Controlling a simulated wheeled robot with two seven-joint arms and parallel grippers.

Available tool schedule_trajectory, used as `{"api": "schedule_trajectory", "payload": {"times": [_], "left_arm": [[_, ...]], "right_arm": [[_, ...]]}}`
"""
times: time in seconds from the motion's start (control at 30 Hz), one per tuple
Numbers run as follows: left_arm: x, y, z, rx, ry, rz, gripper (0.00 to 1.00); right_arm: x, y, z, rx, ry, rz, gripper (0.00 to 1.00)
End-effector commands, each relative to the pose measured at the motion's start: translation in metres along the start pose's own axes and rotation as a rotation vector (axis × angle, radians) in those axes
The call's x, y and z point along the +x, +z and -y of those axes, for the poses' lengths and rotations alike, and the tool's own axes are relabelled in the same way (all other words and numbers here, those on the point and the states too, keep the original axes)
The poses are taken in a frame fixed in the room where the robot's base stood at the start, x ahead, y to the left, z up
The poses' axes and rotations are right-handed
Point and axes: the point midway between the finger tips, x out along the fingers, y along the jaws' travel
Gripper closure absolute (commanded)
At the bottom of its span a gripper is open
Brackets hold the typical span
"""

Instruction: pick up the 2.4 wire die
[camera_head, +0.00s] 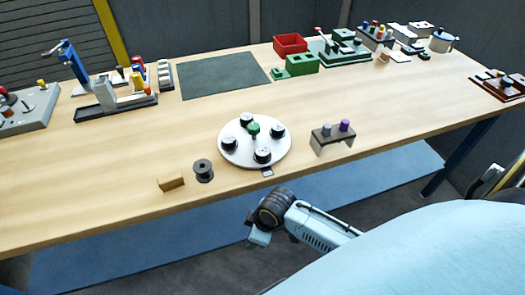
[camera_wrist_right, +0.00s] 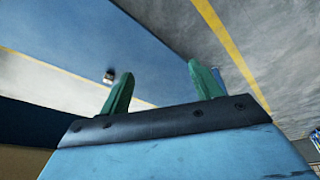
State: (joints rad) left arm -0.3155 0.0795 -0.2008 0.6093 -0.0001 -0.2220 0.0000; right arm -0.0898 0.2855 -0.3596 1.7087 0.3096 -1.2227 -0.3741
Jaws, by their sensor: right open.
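No size marking is readable, so I cannot tell which piece is the 2.4 wire die. A white round plate (camera_head: 255,160) carries several black-topped round pieces, one (camera_head: 262,155) at its front, around a green knob (camera_head: 253,128). To its right, a small stand (camera_head: 333,143) holds a grey cylinder (camera_head: 326,129) and a purple cylinder (camera_head: 344,125). My right gripper (camera_head: 257,238) is in front of the table edge, short of the plate. In the right wrist view its green fingers (camera_wrist_right: 160,68) are apart with nothing between them. My left gripper is not in view.
A black spool (camera_head: 203,170) and a small wooden block (camera_head: 171,183) lie left of the plate. A dark green mat (camera_head: 225,75), a red bin (camera_head: 290,44) and a green fixture (camera_head: 345,48) are farther back.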

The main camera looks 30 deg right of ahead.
Motion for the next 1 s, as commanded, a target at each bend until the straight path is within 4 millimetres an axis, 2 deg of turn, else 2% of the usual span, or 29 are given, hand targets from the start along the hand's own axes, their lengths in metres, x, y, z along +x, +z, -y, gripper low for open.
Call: {"api": "schedule_trajectory", "payload": {"times": [0.03,0.1,0.2,0.3,0.47,0.7,0.8,0.9,1.0], "left_arm": [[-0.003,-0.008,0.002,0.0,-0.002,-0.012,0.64],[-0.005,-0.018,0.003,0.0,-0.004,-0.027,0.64],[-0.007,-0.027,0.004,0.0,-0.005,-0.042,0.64],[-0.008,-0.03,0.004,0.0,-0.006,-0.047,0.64],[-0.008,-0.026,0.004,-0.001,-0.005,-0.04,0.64],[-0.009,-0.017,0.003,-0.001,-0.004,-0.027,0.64],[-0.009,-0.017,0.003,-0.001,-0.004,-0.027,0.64],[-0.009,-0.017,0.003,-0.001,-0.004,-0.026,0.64],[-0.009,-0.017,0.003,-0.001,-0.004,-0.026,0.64]], "right_arm": [[-0.031,-0.029,-0.008,-0.105,-0.002,-0.027,0.36],[-0.062,-0.054,-0.013,-0.263,-0.024,-0.031,0.36],[-0.099,-0.076,-0.013,-0.467,-0.051,-0.025,0.36],[-0.122,-0.089,-0.02,-0.64,-0.073,-0.002,0.36],[-0.143,-0.103,-0.057,-0.874,-0.097,0.059,0.36],[-0.205,-0.113,-0.134,-1.2,-0.167,0.182,0.36],[-0.23,-0.113,-0.158,-1.281,-0.198,0.211,0.36],[-0.249,-0.111,-0.174,-1.33,-0.222,0.225,0.36],[-0.259,-0.11,-0.182,-1.358,-0.237,0.23,0.36]]}}
